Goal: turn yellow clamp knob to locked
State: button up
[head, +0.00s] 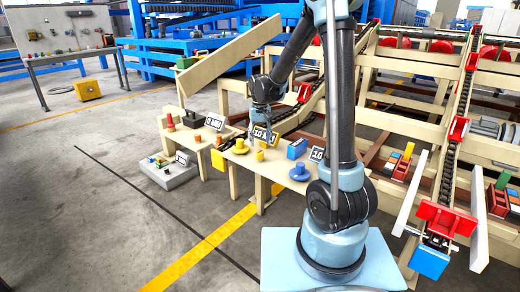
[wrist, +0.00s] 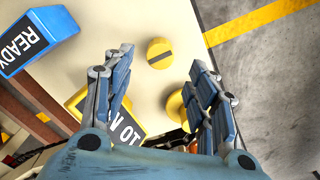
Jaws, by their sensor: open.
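A round yellow knob with a dark slot across its top (wrist: 159,53) stands on the cream tabletop. In the wrist view it appears between and just beyond the fingertips of my gripper (wrist: 162,62), with no contact visible. My gripper is open and empty. A second yellow round part (wrist: 177,104) is partly hidden behind the right finger. In the head view, my gripper (head: 263,120) hangs over the table's back edge, and a yellow knob on a wider disc (head: 240,147) and a smaller yellow-orange knob (head: 259,154) stand in front of it. I cannot read a locked mark.
A blue READY block (wrist: 38,40) and a yellow-framed dark sign (wrist: 128,130) stand near the fingers. A blue knob (head: 299,173) is on the table's right part. A long beige board (head: 230,57) slants behind the arm.

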aim_at(261, 152)
jog(key=shift+r, duration=2.2)
jog(key=s+d+r+m+t, duration=0.1)
jog(key=s+d+r, duration=0.2)
jog(key=s+d, duration=0.4)
jog(key=s+d+r, duration=0.2)
jog(key=s+d, duration=0.5)
jog(key=s, duration=0.1)
jog(key=s+d+f, duration=0.3)
jog(key=s, duration=0.5)
jog(key=s+d+f+m+t, duration=0.1)
jog(key=s+d+f, duration=0.3)
jog(key=s, duration=0.4)
jog(key=shift+s+d+f, duration=0.15)
jog(key=shift+s+d, duration=0.1)
jog(key=shift+s, duration=0.05)
